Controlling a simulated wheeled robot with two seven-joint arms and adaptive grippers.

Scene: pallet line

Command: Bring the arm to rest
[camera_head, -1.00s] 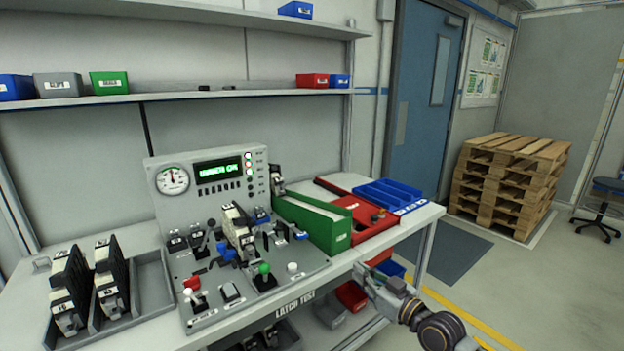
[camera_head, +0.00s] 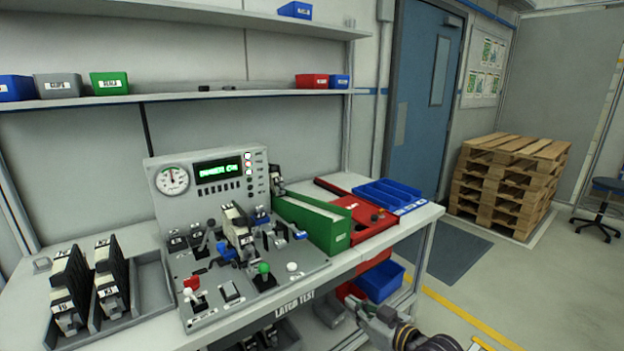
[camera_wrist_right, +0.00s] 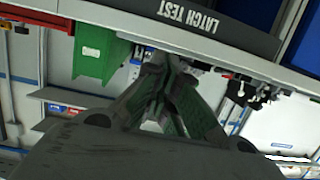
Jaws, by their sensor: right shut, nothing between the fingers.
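My right gripper (camera_head: 354,304) is low at the front right of the test bench, below the level of the bench top and in front of the lower bins. Its fingers are shut and empty. In the right wrist view the closed fingers (camera_wrist_right: 155,68) point toward the bench's front edge with the LATCH TEST label (camera_wrist_right: 190,18). The fingers look apart from the bench, though the exact gap is hard to tell. My left gripper is not in view.
The bench carries a test panel (camera_head: 205,185), a grey tray (camera_head: 153,285) of latch units, a green bin (camera_head: 340,236), a red case (camera_head: 372,222) and a blue tray (camera_head: 402,193). A blue bin (camera_head: 381,282) sits below. Floor is clear toward the pallets (camera_head: 508,185).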

